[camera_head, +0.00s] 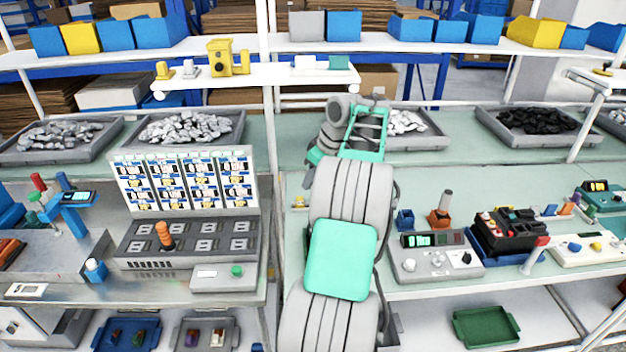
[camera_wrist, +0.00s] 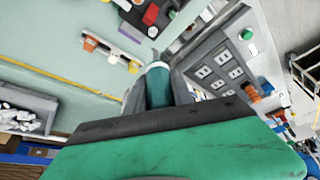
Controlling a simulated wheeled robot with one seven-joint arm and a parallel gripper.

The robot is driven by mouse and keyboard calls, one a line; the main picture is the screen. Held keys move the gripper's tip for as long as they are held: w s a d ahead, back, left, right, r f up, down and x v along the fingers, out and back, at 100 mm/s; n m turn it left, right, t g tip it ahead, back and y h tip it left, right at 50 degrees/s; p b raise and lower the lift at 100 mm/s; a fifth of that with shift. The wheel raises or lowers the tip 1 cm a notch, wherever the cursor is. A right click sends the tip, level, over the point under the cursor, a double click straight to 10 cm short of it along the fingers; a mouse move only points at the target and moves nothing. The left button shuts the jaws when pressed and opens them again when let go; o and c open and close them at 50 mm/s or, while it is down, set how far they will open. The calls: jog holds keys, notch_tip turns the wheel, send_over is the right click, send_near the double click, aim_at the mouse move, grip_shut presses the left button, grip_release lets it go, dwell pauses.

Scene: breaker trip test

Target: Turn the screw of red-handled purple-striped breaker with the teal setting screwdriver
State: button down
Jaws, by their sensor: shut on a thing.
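In the wrist view, my gripper (camera_wrist: 158,92) is shut around a teal cylindrical handle (camera_wrist: 159,84), which looks like the teal setting screwdriver. A grey piece extends beyond the handle, but its tip is not clear. In the head view my arm covers the fingers and the tool. I cannot pick out the red-handled purple-striped breaker. Several small coloured parts sit in the blue tray (camera_head: 127,349) and in the grey tray (camera_head: 205,349) on the lower shelf, too small to identify.
A grey panel with slots (camera_head: 190,240) and an upright orange handle (camera_head: 165,236) stands at left, before a chart board (camera_head: 186,178). It also shows in the wrist view (camera_wrist: 213,70). A grey meter box (camera_head: 437,262) and black tool case (camera_head: 512,238) stand right of my arm.

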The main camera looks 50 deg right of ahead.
jog(key=shift+s, duration=0.15)
jog(key=shift+f+b, duration=0.45)
jog(key=shift+f, duration=0.15)
notch_tip(320, 180, down, 4)
jog(key=b, duration=0.3)
jog(key=shift+f, duration=0.2)
jog(key=shift+r, duration=0.1)
dwell(1.3)
jog(key=shift+f, duration=0.6)
dwell(0.4)
jog(key=shift+r+p, duration=1.1)
jog(key=shift+r, duration=0.15)
